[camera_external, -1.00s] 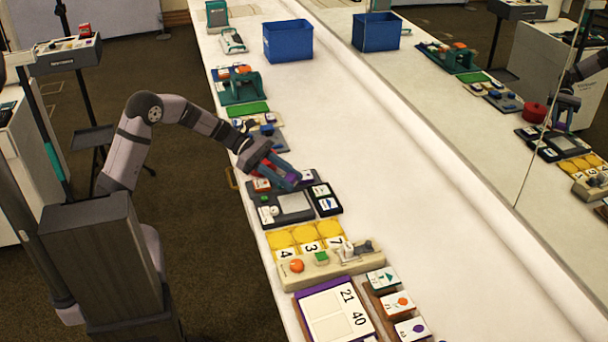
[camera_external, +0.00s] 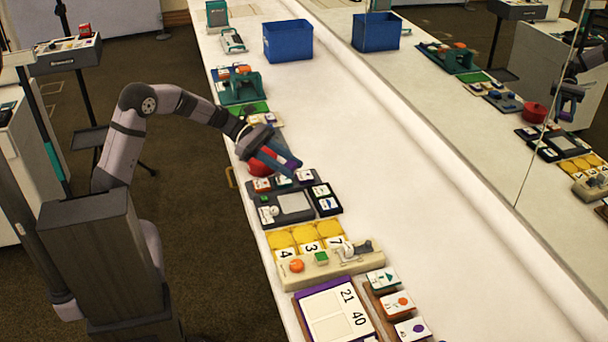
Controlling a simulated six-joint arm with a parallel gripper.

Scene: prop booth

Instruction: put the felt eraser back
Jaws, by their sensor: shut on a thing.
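My gripper (camera_external: 286,165) is above the near end of the red round thing's spot and the far edge of the dark grey tray. It is shut on a small purple block (camera_external: 294,163), which appears to be the felt eraser; the fingers cover much of it. The block looks held a little above the table. The dark grey tray (camera_external: 272,201) below it has a light square pad (camera_external: 295,203), a small green piece and white pieces. I cannot tell which place belongs to the eraser.
A red round thing (camera_external: 261,164) stands close beside my gripper. A black tray (camera_external: 325,199), yellow number tiles (camera_external: 308,236) and a beige switch box (camera_external: 330,263) lie nearer the camera. A green mat (camera_external: 252,107) and blue bin (camera_external: 288,41) are farther off. The table's right side is clear, along a mirror.

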